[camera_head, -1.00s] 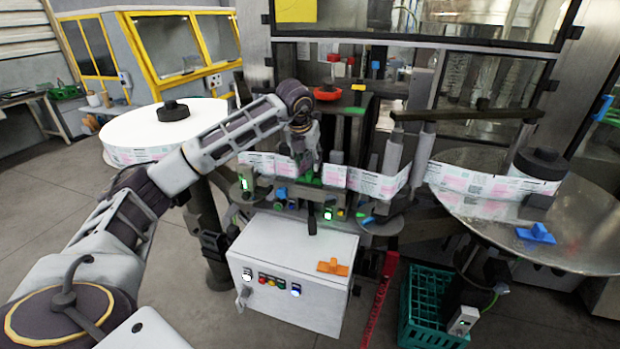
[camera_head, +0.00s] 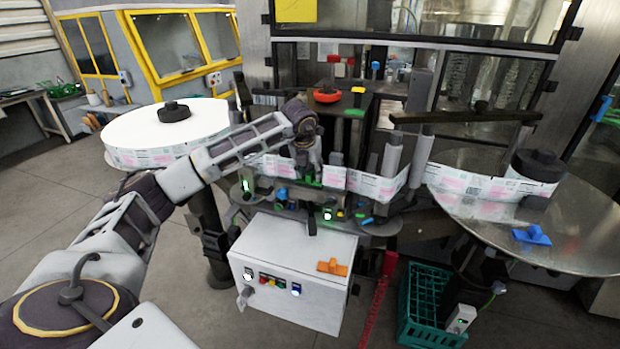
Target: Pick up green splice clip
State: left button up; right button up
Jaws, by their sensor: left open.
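My left arm reaches in from the left to the labeller's middle. My left gripper (camera_head: 308,174) points down and is open, at the printed label web. Green shows right under and beside its fingertips, where the green splice clip (camera_head: 314,184) seems to be. The fingers and arm partly hide it, and I cannot tell whether they touch it. My right gripper is not in view.
A white control box (camera_head: 290,290) with an orange clip (camera_head: 333,267) stands below. A large white reel (camera_head: 150,125) is at left. A steel turntable (camera_head: 480,220) with a blue clip (camera_head: 532,235) is at right. A green crate (camera_head: 425,310) stands on the floor.

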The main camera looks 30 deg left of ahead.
pick_arm(q)
jog(key=shift+w+f, duration=0.1)
jog(key=shift+f, duration=0.2)
grip_shut()
dwell(0.4)
